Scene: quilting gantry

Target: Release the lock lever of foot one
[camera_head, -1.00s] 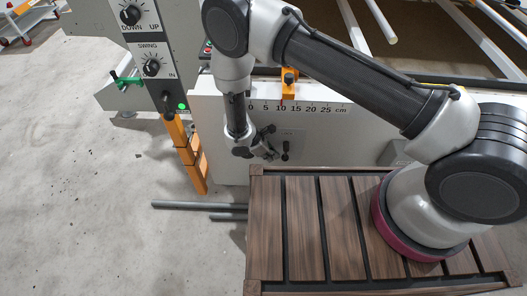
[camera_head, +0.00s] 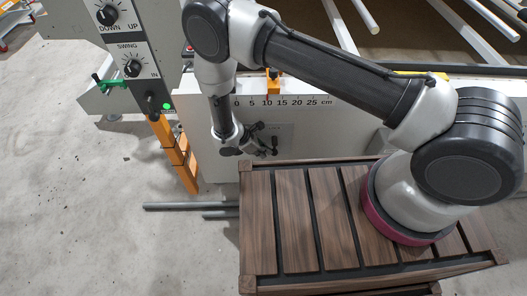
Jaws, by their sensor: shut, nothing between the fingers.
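My gripper (camera_head: 264,145) is low in front of the pale machine panel (camera_head: 335,125), pointing right beside a small faintly lettered plate (camera_head: 283,128). Its fingers are small and dark and look shut with nothing between them. Dark parts at the fingertips overlap the plate; I cannot tell whether a lever stands among them or whether they touch it. A green-handled lever (camera_head: 108,82) sits on the pale block at the left, well away from my gripper. No label shows which lever belongs to foot one.
A control post with UP/DOWN and SWING dials (camera_head: 132,68) stands left of my arm. Orange bars (camera_head: 172,155) lean below it. A centimetre scale and orange clamp (camera_head: 273,83) top the panel. Grey rods (camera_head: 190,206) lie on the floor.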

